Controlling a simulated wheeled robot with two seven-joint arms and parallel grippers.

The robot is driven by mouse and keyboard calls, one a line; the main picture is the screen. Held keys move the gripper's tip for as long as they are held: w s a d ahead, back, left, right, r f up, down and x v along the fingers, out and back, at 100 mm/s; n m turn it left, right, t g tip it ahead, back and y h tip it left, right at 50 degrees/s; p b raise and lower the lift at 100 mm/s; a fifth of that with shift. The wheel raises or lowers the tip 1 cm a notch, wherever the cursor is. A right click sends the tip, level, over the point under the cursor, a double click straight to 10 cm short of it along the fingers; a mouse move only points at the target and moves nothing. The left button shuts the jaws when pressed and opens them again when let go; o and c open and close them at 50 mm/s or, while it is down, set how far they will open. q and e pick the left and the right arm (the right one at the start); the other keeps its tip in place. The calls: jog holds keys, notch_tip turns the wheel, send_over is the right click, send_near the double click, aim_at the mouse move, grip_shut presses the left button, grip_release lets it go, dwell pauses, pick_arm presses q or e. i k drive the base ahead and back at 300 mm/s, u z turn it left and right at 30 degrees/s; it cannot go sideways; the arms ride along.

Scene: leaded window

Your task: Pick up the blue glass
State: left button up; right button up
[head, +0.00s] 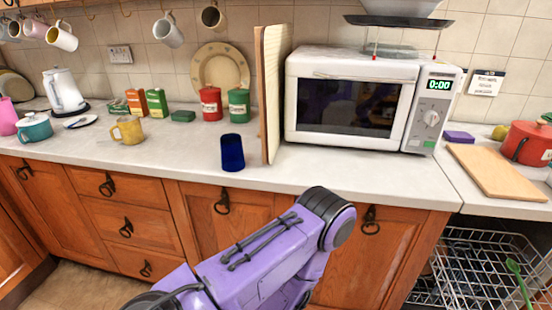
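The blue glass (232,153) stands upright on the pale worktop (190,150), near its front edge. It is dark blue and nothing touches it that I can see. A purple link of my own arm rises from the bottom of the head view, in front of the cabinets and below the worktop edge. Neither of my grippers shows in this view.
A wooden board (272,95) stands upright just right of the glass, beside the microwave (350,105). Red (210,104) and green (239,104) canisters stand behind the glass. A yellow mug (129,131) is to the left. An open dishwasher rack (480,265) is at lower right.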

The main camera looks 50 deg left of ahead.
aim_at(232, 159)
jog(key=k, duration=1)
jog(key=u, duration=1.9)
jog(key=i, duration=0.95)
